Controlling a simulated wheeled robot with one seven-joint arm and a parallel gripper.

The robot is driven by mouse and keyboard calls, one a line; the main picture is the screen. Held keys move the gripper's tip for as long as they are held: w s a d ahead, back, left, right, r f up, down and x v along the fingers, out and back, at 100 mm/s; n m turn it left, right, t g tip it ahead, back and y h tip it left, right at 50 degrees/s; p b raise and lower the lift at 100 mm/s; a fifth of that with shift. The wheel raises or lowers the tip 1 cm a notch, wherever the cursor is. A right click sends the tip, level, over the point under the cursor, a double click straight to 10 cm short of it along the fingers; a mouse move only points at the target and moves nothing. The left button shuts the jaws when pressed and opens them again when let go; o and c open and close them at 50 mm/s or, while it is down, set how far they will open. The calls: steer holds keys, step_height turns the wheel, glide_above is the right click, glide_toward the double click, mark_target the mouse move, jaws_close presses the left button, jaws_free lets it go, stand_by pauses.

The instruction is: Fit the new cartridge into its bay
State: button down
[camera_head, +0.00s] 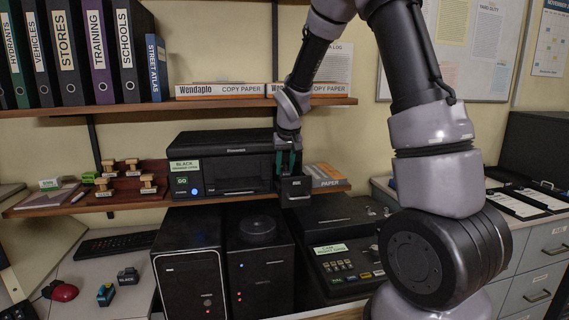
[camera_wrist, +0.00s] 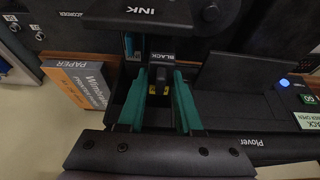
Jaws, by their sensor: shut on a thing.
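My gripper (camera_wrist: 157,84) has teal fingers shut on a black cartridge (camera_wrist: 161,73) with a "BLACK" label. In the head view my gripper (camera_head: 288,163) points down at the right end of the black printer (camera_head: 225,170). The cartridge is at the ink bay (camera_head: 295,187), under a raised flap marked "INK" (camera_wrist: 150,12). A slim blue-marked cartridge (camera_wrist: 131,45) sits beside it in the wrist view. The fingers hide the cartridge's sides, and I cannot tell how deep it sits. The printer's front label (camera_head: 185,166) reads "BLACK" and a blue light shows.
Copy paper (camera_head: 325,175) lies right of the bay on the same shelf (camera_head: 140,197). An upper shelf (camera_head: 130,110) with binders and paper is close above. Rubber stamps (camera_head: 130,180) stand to the left. Two small dark objects (camera_head: 106,294) (camera_head: 128,276) lie on the desk.

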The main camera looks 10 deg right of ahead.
steer(key=shift+f, duration=2.75)
steer(key=c, duration=0.5)
jaws_free()
steer(key=v, duration=1)
steer(key=shift+s+r, duration=0.25)
steer(key=shift+r, duration=0.1)
steer(key=s+d+r+m+t, duration=0.15)
steer(key=s+d+r, duration=0.35)
steer(key=s+r, duration=0.5)
steer(key=s+r+m+t+y, duration=0.1)
steer(key=s+r, duration=0.4)
steer(key=s, duration=1)
steer(key=shift+s+d+m+y, duration=0.25)
steer(key=shift+d+m+y, duration=0.2)
steer(key=shift+m, duration=0.4)
